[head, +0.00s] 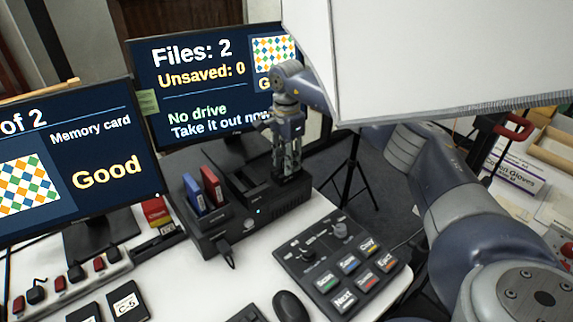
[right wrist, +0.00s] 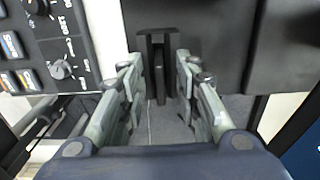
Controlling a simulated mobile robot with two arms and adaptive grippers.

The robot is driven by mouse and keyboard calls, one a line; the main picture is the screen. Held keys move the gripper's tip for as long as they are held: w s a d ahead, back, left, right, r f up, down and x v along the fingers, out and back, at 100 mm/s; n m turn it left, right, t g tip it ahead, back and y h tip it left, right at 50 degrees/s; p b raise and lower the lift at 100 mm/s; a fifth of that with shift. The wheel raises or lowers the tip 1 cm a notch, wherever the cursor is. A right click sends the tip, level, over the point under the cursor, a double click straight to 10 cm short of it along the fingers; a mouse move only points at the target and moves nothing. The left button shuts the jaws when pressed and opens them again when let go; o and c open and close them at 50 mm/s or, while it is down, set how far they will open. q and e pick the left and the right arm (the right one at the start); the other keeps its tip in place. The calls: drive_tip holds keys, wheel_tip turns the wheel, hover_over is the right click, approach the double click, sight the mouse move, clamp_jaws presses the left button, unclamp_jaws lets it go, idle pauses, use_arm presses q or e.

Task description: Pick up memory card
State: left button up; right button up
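My right gripper (head: 287,172) points down at the right end of a black dock (head: 262,210) in the head view. In the right wrist view its two fingers (right wrist: 158,72) stand apart, on either side of a narrow black upright piece (right wrist: 158,48). Whether they touch it is unclear. I cannot tell if that piece is a memory card. The left monitor (head: 72,165) reads "Memory card" and "Good". The right monitor (head: 190,95) reads "Files: 2", "Unsaved: 0", "No drive" and "Take it out now". My left gripper is out of view.
A blue cartridge (head: 194,193) and a red cartridge (head: 211,186) stand in the dock's left part. A button panel (head: 338,262), which also shows in the right wrist view (right wrist: 50,45), and a mouse (head: 290,306) lie in front. A large white panel (head: 430,55) fills the upper right.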

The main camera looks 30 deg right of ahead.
clamp_jaws()
drive_tip(key=shift+r, duration=0.1)
